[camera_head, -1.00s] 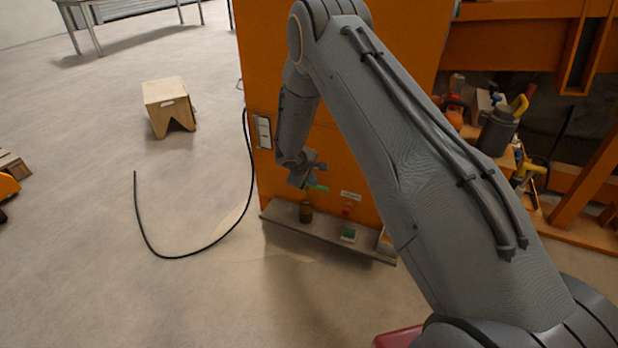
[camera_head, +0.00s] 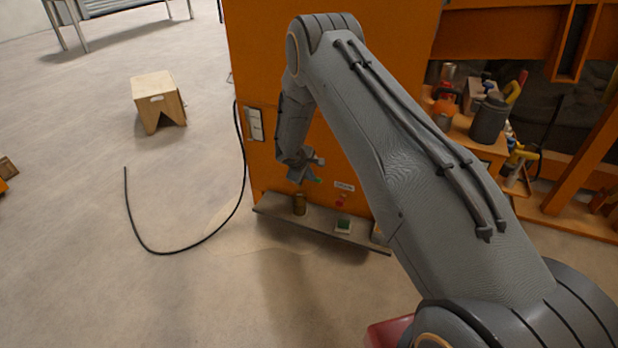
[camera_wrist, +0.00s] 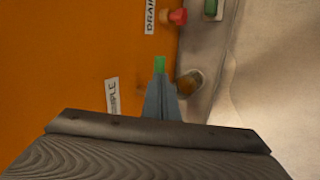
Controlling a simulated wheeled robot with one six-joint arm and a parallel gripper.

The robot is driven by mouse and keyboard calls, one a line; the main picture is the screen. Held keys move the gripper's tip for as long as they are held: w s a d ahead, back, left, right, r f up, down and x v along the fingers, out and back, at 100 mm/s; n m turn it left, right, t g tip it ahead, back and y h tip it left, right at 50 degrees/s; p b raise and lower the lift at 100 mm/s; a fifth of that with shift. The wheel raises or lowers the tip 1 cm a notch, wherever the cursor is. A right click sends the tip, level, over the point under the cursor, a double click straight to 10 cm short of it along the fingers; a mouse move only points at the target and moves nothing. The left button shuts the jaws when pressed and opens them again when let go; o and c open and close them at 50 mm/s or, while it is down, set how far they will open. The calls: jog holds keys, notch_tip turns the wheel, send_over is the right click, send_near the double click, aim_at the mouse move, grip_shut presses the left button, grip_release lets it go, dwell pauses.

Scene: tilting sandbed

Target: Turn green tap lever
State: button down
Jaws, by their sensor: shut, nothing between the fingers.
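The green tap lever (camera_wrist: 159,64) shows in the wrist view just beyond the tips of my gripper (camera_wrist: 160,85). In the head view a small bit of the green lever (camera_head: 319,181) shows beside my gripper (camera_head: 304,176), close to the orange panel. My gripper is shut with nothing between its fingers. Its tips overlap the lever's near end in the wrist view, and I cannot tell whether they touch it. The tap's body is hidden behind my gripper.
A narrow grey shelf (camera_head: 318,230) runs below the tap, bearing an amber jar (camera_head: 300,204) and a green-topped block (camera_head: 343,226). A red knob (camera_wrist: 178,16) sits by the DRAIN label (camera_wrist: 150,14). A black hose (camera_head: 190,251) and a wooden stool (camera_head: 157,95) are at left.

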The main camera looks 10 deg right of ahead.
jog(key=shift+w+d+f, duration=0.1)
jog(key=shift+d+f, duration=0.05)
jog(key=shift+d, duration=0.2)
jog(key=shift+a, duration=0.15)
